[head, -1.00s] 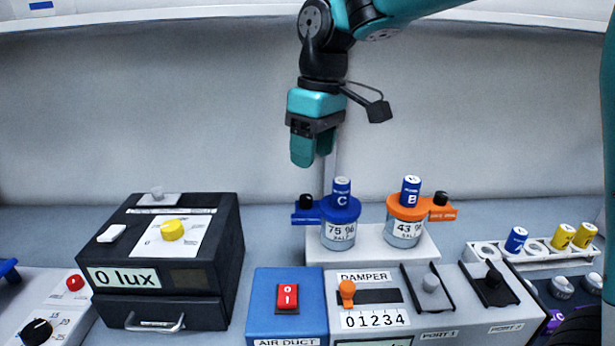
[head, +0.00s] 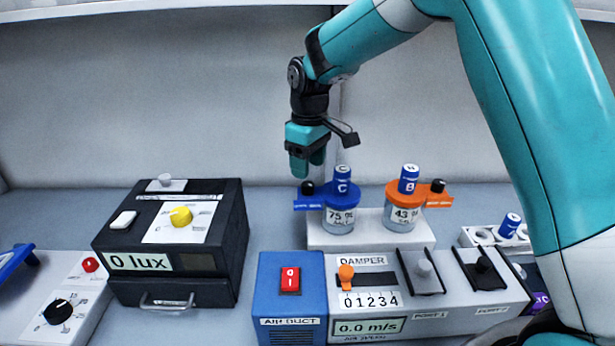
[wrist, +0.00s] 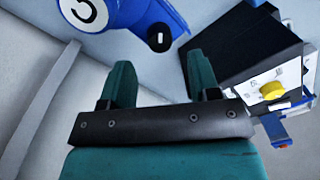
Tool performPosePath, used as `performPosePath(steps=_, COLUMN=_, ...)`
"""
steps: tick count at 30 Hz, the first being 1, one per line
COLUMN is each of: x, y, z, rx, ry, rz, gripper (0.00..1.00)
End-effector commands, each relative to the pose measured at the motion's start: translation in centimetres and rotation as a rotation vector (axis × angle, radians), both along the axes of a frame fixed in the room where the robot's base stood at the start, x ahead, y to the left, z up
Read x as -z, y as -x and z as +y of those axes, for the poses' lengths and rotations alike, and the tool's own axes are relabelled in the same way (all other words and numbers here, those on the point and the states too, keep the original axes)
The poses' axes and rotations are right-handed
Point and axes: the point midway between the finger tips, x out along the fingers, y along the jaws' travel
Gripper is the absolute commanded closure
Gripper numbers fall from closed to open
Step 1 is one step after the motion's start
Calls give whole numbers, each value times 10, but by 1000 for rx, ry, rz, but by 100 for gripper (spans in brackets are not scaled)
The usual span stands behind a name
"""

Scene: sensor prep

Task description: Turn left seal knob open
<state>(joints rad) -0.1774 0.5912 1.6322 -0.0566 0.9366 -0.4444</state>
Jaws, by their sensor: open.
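The left jar (head: 341,219) has a blue lid marked C and a 75 % label. A blue arm sticks out left from its lid and carries the black seal knob (head: 307,188). In the wrist view the knob (wrist: 159,38) has a white mark and sits beyond the fingertips, between their lines, with the blue C lid (wrist: 120,14) to its left. My gripper (head: 304,170) points down just above the knob in the head view. It is open and empty, and its two teal fingers (wrist: 160,82) are apart from the knob.
The right jar (head: 405,217) with an orange lid and its own black knob shares the white stand (head: 370,238). A black lux box (head: 128,230) stands left. The blue air duct switch box (head: 291,262) and damper panel (head: 365,300) are in front. The back wall is clear.

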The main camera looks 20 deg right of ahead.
Motion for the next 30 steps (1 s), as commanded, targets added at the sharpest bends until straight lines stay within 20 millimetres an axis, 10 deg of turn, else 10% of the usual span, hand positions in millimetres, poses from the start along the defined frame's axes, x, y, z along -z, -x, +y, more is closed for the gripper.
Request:
performPosePath(steps=9, x=43, y=1, z=1, rx=0, ry=0, rz=0, gripper=44)
performPosePath(steps=20, x=48, y=1, z=2, rx=0, ry=-1, rz=-1, gripper=44)
performPosePath(steps=26, x=48, y=1, z=2, rx=0, ry=-1, rz=-1, gripper=90)
performPosePath(steps=30, x=48, y=1, z=2, rx=1, ry=-1, rz=-1, gripper=93)
